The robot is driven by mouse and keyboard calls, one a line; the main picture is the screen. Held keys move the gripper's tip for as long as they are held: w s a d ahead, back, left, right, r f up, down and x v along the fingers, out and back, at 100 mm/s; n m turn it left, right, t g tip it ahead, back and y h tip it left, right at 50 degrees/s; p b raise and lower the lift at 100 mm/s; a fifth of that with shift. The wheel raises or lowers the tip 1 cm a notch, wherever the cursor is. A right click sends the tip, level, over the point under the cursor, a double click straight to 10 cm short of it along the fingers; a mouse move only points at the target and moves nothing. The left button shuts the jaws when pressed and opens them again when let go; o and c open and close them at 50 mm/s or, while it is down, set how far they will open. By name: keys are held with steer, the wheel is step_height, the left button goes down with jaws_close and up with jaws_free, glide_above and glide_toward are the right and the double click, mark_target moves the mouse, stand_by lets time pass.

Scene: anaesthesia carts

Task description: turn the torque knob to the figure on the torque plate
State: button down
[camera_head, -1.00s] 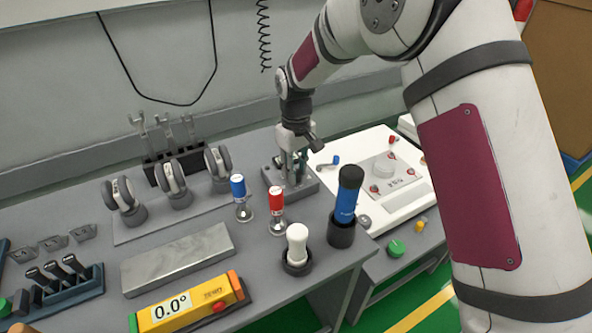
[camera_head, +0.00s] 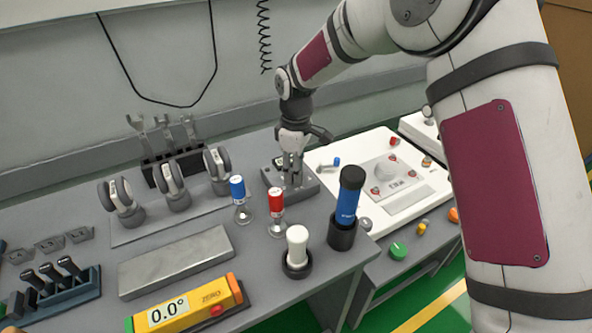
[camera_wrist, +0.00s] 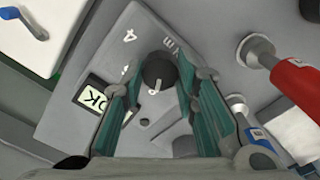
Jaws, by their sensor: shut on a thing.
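The torque knob (camera_wrist: 158,70) is dark and round with a pale pointer line, which points toward the bottom of the wrist view. It sits on a grey box (camera_wrist: 80,55), also in the head view (camera_head: 308,187), whose face bears a "4", "Nm" and a small "OK" window (camera_wrist: 91,97). My gripper (camera_wrist: 160,82) is shut on the knob, one finger on each side. In the head view my gripper (camera_head: 291,178) points straight down over the box and hides the knob. Other figures around the knob are partly hidden by the fingers. I cannot pick out the torque plate.
Red (camera_head: 276,205) and blue (camera_head: 238,190) capped fittings stand left of and in front of the box. A blue-handled tool (camera_head: 347,205) and a white-handled one (camera_head: 297,243) stand in dark holders in front. A white panel (camera_head: 345,175) lies to the right.

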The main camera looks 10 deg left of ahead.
stand_by(0.3)
steer(key=c, duration=1.2)
jaws_free()
steer(key=shift+c, duration=0.2)
step_height(320, 180, up, 12)
